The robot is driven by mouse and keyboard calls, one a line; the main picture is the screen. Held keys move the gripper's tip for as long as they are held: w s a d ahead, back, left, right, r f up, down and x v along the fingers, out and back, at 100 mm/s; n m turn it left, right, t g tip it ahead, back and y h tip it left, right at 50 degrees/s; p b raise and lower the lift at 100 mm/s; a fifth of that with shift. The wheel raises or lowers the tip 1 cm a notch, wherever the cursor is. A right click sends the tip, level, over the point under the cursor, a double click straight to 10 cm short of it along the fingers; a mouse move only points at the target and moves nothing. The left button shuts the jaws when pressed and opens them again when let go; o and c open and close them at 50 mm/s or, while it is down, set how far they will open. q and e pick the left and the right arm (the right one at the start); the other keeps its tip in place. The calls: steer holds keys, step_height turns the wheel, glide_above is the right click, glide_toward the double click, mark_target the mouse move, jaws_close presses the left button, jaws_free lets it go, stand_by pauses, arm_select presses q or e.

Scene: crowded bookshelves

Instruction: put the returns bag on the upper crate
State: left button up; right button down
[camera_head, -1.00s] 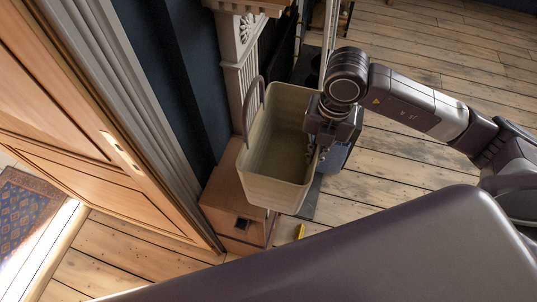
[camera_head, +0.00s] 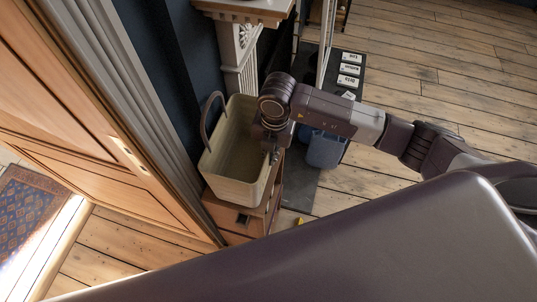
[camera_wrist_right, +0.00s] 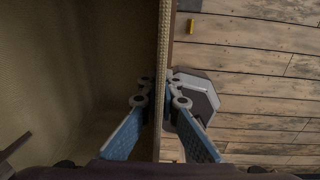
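The returns bag (camera_head: 232,190) is a beige open-topped bag with a dark looped handle. It is upright over the wooden upper crate (camera_head: 262,218), near the door. Whether its base touches the crate top is hidden. My right gripper (camera_head: 272,155) is at the bag's right-hand rim. In the right wrist view, the gripper's two blue-padded fingers (camera_wrist_right: 161,88) lie one on each side of the bag's wall (camera_wrist_right: 162,45) and close on it. My left gripper is out of view.
A pale carved pillar (camera_head: 240,55) stands just behind the bag, and the wooden door (camera_head: 75,120) is at the left. A blue bin (camera_head: 325,150) stands on a dark mat right of the crate. A small yellow object (camera_wrist_right: 191,27) lies on the floor. The right floor is clear.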

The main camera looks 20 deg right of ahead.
steer(key=shift+w+a+f+p, duration=0.15)
steer(key=shift+a+p, duration=0.05)
steer(key=shift+p, duration=0.1)
steer(key=shift+f, duration=0.15)
steer(key=shift+f, duration=0.1)
steer(key=c, duration=2.6)
jaws_free()
steer(key=shift+f, duration=0.1)
steer(key=o, duration=0.4)
steer(key=shift+o, duration=0.2)
